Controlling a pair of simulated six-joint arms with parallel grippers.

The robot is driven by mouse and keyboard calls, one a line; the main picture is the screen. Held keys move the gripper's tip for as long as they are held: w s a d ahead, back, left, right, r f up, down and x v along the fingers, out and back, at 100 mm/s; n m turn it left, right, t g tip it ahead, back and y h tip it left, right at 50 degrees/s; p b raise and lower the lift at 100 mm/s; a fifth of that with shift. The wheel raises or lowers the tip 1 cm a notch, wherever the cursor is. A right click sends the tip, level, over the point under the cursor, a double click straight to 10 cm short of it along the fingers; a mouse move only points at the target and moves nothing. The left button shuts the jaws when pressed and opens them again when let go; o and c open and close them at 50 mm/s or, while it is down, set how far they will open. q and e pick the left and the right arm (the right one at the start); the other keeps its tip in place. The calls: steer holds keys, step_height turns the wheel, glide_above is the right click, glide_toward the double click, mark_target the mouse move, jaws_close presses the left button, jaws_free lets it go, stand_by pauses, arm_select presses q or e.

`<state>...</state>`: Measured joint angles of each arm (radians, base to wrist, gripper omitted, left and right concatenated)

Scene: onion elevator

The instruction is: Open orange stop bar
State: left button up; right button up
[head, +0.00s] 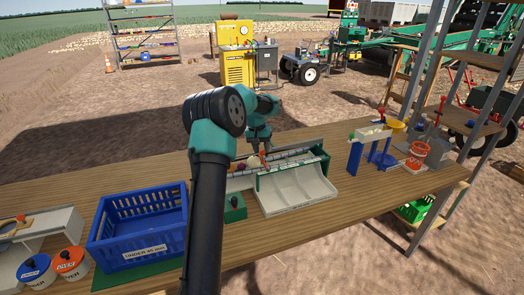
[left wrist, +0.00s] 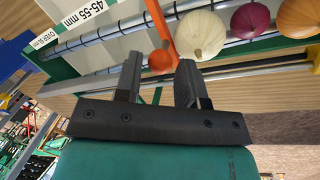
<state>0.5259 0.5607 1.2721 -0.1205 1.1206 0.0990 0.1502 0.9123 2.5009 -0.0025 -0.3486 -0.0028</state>
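The orange stop bar (left wrist: 157,18) stands across the sorter's rollers in the left wrist view, with a round orange knob (left wrist: 160,61) at its near end. A small part of the orange bar (head: 264,159) shows in the head view. My left gripper (left wrist: 160,62) is open, its fingers apart on either side of the knob, with gaps visible. In the head view the left gripper (head: 261,149) points down at the sorter. A pale onion (left wrist: 201,35), a purple onion (left wrist: 251,21) and a brown onion (left wrist: 299,17) sit in a row right of the bar. My right gripper is not visible.
A blue crate (head: 138,225) stands left on the wooden table (head: 340,212). A blue stand (head: 368,150) is at right. Bare table lies in front of the tray.

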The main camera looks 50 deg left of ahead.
arm_select(q)
steer(key=shift+d+f, duration=0.1)
steer(key=shift+f, duration=0.4)
jaws_close()
